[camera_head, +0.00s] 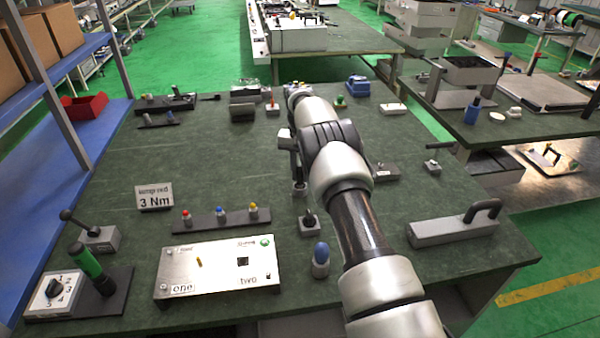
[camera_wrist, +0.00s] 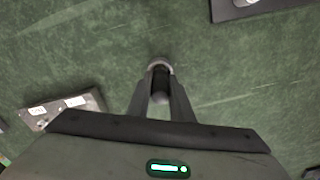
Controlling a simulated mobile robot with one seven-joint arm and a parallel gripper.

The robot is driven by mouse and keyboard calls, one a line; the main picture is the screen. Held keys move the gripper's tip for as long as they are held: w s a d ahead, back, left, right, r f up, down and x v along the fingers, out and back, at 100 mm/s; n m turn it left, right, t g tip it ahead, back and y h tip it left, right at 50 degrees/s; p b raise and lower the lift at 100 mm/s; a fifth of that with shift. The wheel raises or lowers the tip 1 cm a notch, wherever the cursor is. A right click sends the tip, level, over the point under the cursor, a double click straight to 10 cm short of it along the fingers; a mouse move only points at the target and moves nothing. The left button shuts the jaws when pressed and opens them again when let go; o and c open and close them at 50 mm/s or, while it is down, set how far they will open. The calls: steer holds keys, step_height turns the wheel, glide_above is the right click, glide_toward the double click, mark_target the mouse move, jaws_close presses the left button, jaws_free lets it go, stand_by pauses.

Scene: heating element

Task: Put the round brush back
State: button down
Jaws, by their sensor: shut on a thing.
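My gripper (camera_wrist: 160,80) is shut on a slim upright thing with a dark body and a pale rounded top, likely the round brush (camera_wrist: 160,98). A pale round rim (camera_wrist: 160,63) shows around or just beyond its lower part. In the head view my gripper (camera_head: 297,170) points down below my wrist, over a small grey round holder (camera_head: 299,189) on the green table (camera_head: 240,150). The fingers and arm partly hide the held thing. I cannot tell whether it sits in the holder or just above it.
A small grey holder with a black knob (camera_head: 308,222) and a blue-topped piece (camera_head: 321,258) stand nearer. A rack with coloured knobs (camera_head: 221,218) and a white control box (camera_head: 218,266) are at left. A grey block with a black handle (camera_head: 455,227) is at right.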

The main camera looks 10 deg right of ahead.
steer(key=shift+f, duration=0.15)
steer(key=c, duration=1.6)
jaws_free()
steer(key=shift+r, duration=0.2)
